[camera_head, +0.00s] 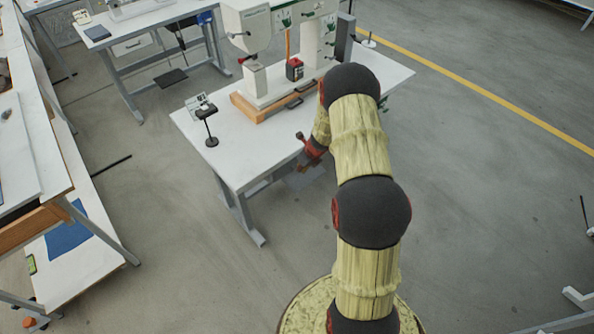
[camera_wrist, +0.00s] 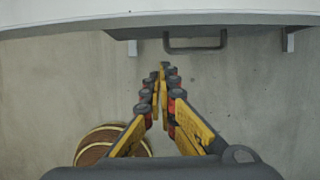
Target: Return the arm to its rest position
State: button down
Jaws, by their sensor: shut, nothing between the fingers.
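My arm rises from its round base in the head view and bends over toward the white table (camera_head: 237,165). My gripper (camera_wrist: 161,72) is shut and empty in the wrist view, its yellow and black fingers together. In the head view only a red and dark part of the gripper (camera_head: 311,148) shows by the front edge of the table, partly hidden behind my arm. In the wrist view the gripper is over grey floor, below the near edge of the table (camera_wrist: 60,24), with nothing touching the fingertips.
An eyelet press (camera_head: 247,25) stands on the table, with a small black stand (camera_head: 211,140) to its left. A dark handle (camera_wrist: 195,45) hangs under the table edge. Another workbench (camera_head: 85,200) is at left. Open floor lies right of my arm.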

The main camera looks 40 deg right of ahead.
jog(key=p+v, duration=0.1)
jog(key=v, duration=0.4)
jog(key=shift+s+a, duration=0.1)
